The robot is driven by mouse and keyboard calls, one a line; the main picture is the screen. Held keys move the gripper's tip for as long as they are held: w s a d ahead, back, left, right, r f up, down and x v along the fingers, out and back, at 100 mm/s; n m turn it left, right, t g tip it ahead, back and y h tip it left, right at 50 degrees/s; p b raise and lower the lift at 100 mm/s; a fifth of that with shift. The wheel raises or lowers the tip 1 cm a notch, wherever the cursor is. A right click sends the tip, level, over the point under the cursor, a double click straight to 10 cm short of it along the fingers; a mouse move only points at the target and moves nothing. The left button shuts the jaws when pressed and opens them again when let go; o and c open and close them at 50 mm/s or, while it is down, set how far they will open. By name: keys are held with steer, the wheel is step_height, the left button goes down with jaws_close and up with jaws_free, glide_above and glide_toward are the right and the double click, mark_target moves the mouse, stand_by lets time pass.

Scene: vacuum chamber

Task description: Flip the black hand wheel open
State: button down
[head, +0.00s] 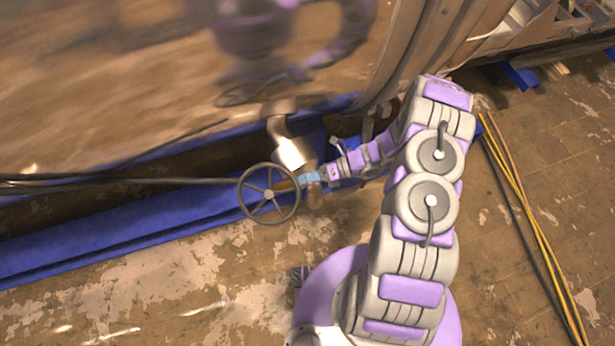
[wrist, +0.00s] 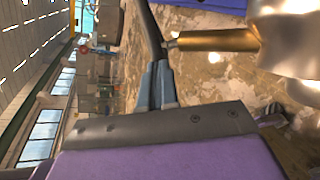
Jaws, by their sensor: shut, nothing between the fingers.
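The black hand wheel (head: 268,193) stands at the end of a brass stem on a metallic pipe fitting (head: 290,152), with its spoked face visible in the head view. In the wrist view a dark part of the wheel (wrist: 148,28) runs up from the fingertips, beside the brass stem (wrist: 215,41). My gripper (head: 309,178) is just right of the wheel, close to the stem. Its blue-grey fingers (wrist: 155,66) are shut with nothing held and overlap the dark wheel part in the wrist view. I cannot tell whether they touch it.
The large shiny chamber wall (head: 110,80) fills the upper left, reflecting the wheel and my arm. A blue beam (head: 130,235) runs low beneath it. Dark cables (head: 110,181) pass behind the wheel. Yellow and dark cables (head: 535,230) lie on the worn floor at right.

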steer(key=shift+w+a+r, duration=0.1)
steer(key=shift+w+r, duration=0.05)
steer(key=shift+r, duration=0.05)
steer(key=shift+w+a+r+n+g+h+p, duration=0.45)
steer(key=shift+w+a+g+p, duration=0.15)
steer(key=shift+p, duration=0.4)
steer(key=shift+w+a+r+n+g+h+p, duration=0.35)
steer(key=shift+w+a+g+h+p, duration=0.25)
steer(key=shift+p, duration=0.35)
steer(key=shift+w+a+r+n+g+h+p, duration=0.4)
steer(key=shift+w+p, duration=0.25)
steer(key=shift+p, duration=0.35)
steer(key=shift+a, duration=0.1)
